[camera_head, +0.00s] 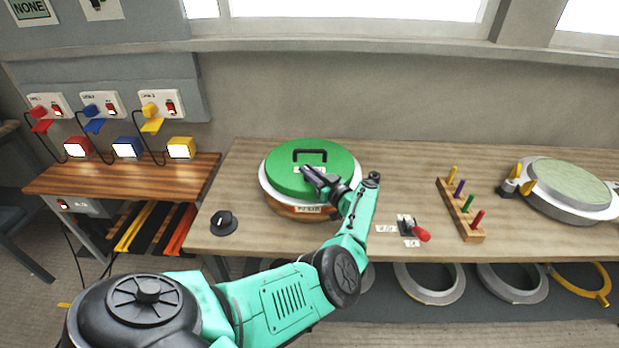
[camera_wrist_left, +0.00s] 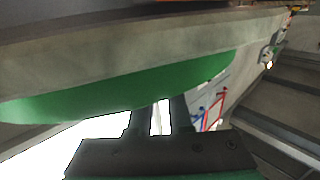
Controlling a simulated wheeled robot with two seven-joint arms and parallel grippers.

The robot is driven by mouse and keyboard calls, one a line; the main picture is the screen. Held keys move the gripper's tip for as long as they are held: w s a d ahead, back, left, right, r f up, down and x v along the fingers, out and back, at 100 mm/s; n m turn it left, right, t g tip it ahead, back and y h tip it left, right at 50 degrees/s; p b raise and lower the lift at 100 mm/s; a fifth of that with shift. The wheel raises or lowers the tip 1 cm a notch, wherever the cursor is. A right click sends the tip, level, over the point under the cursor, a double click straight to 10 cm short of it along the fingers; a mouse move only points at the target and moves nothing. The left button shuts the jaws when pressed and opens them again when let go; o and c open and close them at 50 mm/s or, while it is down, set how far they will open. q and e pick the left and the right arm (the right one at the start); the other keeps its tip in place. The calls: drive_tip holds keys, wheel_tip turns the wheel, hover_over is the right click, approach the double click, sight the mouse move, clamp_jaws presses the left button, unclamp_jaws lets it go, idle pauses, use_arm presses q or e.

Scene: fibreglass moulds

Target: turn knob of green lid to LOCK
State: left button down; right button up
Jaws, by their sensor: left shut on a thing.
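The green lid (camera_head: 340,162) sits on a round pot-like vessel with a pale rim and wooden-coloured lower body, on the wooden bench. A black handle (camera_head: 311,152) stands on the lid's far part. My left gripper (camera_head: 314,176) reaches over the lid's near part, its fingers down at a white label. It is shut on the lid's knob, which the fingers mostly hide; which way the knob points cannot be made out. In the left wrist view the fingers (camera_wrist_left: 160,115) meet the green lid (camera_wrist_left: 120,92), with a narrow gap between them. My right gripper is not in view.
A black dial (camera_head: 223,222) lies left on the bench (camera_head: 380,250). To the right are a red-handled switch (camera_head: 421,234), a wooden rack of coloured pegs (camera_head: 461,210) and another round mould (camera_head: 568,187). Rings hang below the bench's front edge.

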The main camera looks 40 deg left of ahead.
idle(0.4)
use_arm(q)
drive_tip(key=c, duration=0.8)
unclamp_jaws()
drive_tip(key=shift+c, duration=0.2)
